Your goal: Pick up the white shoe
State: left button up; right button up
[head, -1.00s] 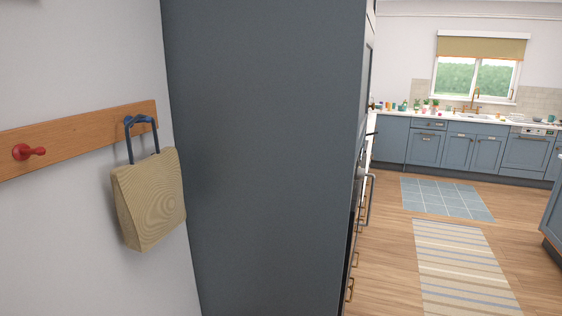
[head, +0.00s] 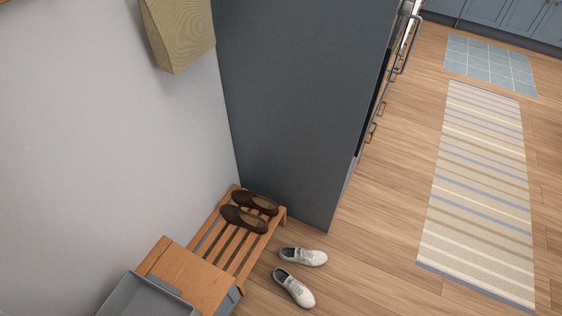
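Two white shoes lie on the wooden floor just right of a slatted shoe rack. One white shoe (head: 303,257) is nearer the tall dark cabinet and points right. The other white shoe (head: 294,287) lies a little below it in the picture and is turned at an angle. The two are close together but look apart. Nothing covers them. Neither of my grippers shows in the head view.
The wooden shoe rack (head: 243,262) holds a pair of brown shoes (head: 245,219). A wooden-topped unit (head: 187,275) and a grey bin-like box (head: 146,297) stand at its near end. The tall dark cabinet (head: 300,110) rises behind. Wooden floor is clear toward the striped rug (head: 480,190).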

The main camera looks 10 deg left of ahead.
aim_at(302, 296)
jog(key=k+l+u, duration=0.4)
jog(key=l, duration=0.3)
jog(key=k+l+u, duration=0.4)
jog(key=k+l, duration=0.15)
